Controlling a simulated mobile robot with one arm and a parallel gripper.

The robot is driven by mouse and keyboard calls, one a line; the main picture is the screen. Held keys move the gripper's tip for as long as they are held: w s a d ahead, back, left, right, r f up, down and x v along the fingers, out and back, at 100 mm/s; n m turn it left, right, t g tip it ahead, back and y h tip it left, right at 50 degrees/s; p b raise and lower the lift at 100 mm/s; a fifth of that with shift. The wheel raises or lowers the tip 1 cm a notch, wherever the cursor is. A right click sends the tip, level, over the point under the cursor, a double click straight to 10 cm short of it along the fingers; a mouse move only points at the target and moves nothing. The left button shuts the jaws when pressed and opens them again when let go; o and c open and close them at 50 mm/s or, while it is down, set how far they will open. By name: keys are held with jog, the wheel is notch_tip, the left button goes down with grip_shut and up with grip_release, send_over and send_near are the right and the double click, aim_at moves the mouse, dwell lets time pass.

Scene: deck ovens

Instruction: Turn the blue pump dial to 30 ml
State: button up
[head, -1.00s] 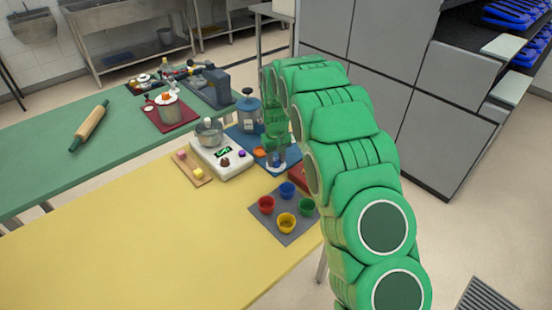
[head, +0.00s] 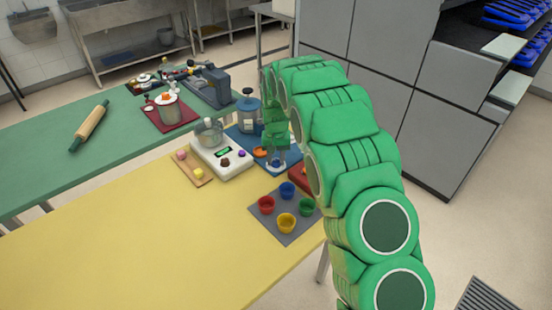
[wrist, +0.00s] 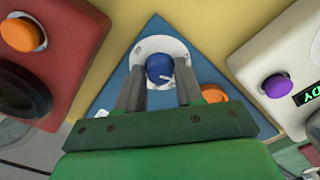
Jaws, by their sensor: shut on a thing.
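The blue pump dial (wrist: 159,68) is a round blue knob on a white disc (wrist: 178,48) in the wrist view. A small white pointer mark shows at its lower right edge. The marks on the disc are too small to read, so I cannot tell the setting. My gripper (wrist: 158,74) has one finger on each side of the dial and is shut on it. In the head view my gripper (head: 275,155) points down over the blue base plate (head: 240,143), and it hides the dial there.
An orange button (wrist: 213,93) sits close to the right finger. A white scale (head: 222,165) with a purple button (wrist: 276,86) stands beside the pump. A red unit with an orange button (wrist: 22,35) is on the other side. Coloured cups on a grey mat (head: 284,238) stand in front.

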aim_at(276, 161)
jog(key=o, duration=1)
jog(key=shift+r, duration=0.15)
notch_tip(276, 161, up, 7)
jog(key=shift+r, duration=0.25)
jog(key=shift+d+r, duration=0.1)
